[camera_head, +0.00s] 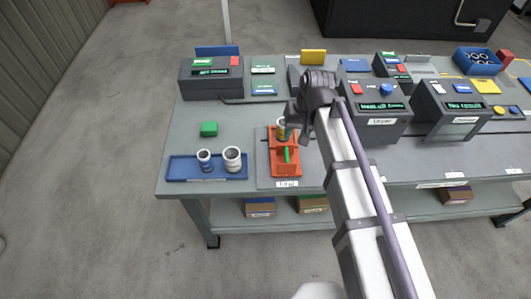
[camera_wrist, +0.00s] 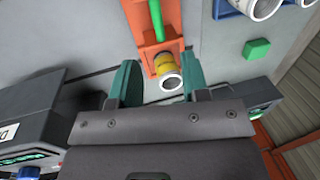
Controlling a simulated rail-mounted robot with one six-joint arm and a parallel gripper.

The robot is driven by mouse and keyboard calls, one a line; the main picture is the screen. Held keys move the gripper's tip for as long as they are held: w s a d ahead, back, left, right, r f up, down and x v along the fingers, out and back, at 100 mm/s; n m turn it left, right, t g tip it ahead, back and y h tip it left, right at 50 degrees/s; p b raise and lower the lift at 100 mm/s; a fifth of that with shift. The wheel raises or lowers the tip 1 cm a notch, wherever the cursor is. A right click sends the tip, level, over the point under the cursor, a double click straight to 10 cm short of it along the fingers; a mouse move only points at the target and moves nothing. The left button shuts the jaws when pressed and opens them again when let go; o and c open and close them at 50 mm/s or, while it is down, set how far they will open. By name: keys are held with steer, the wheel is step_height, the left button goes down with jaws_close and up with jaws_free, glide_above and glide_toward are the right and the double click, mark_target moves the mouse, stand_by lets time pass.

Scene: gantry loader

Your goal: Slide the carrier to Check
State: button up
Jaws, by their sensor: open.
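The orange carrier (camera_head: 285,165) sits on a grey plate near the front of the bench, above a small white label that I read only in part. It has a green bar (camera_head: 287,155) along its middle and holds a white cylinder with a yellow band (camera_wrist: 167,70) at one end. The carrier (camera_wrist: 140,15) also shows at the top of the wrist view. My gripper (camera_head: 291,122) is over the banded end of the carrier. Its teal fingers (camera_wrist: 161,62) are open, one on each side of the cylinder in the picture, with gaps visible. Contact and height cannot be judged.
Left of the carrier are a blue tray (camera_head: 180,170) with two cylinders and a green block (camera_head: 209,129). Dark machines with buttons stand at the back left (camera_head: 212,78) and to the right (camera_head: 375,125). A bench strip right of my arm looks clear.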

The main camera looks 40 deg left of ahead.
mark_target(287, 155)
steer(key=f+b, duration=0.7)
steer(key=s+a+f+b, duration=0.1)
steer(key=f+b, duration=0.3)
steer(key=shift+a, duration=0.1)
steer(key=shift+r, duration=0.15)
jaws_close()
